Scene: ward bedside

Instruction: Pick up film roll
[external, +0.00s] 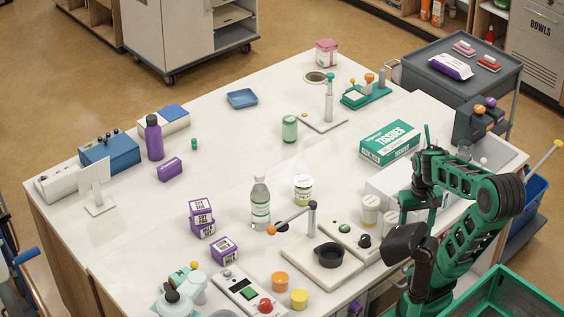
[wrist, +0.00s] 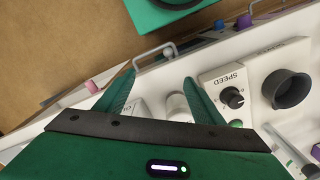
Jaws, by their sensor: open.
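My gripper (external: 404,212) is at the near right of the white table, beside two pale cylinders. In the wrist view my gripper (wrist: 160,76) is open, its green fingers apart. A white cylinder (wrist: 180,105) shows between them, close to the right finger; its lower part is hidden by the gripper body. I cannot tell whether it is touched. In the external view a lidded pale jar (external: 370,207) and a whitish cylinder (external: 389,222) stand there.
A speed device with a black knob (wrist: 232,97) and a black bowl (wrist: 286,89) stand close to the right finger. The tissues box (external: 390,143) is behind my gripper. A green bin (external: 510,290) stands off the table.

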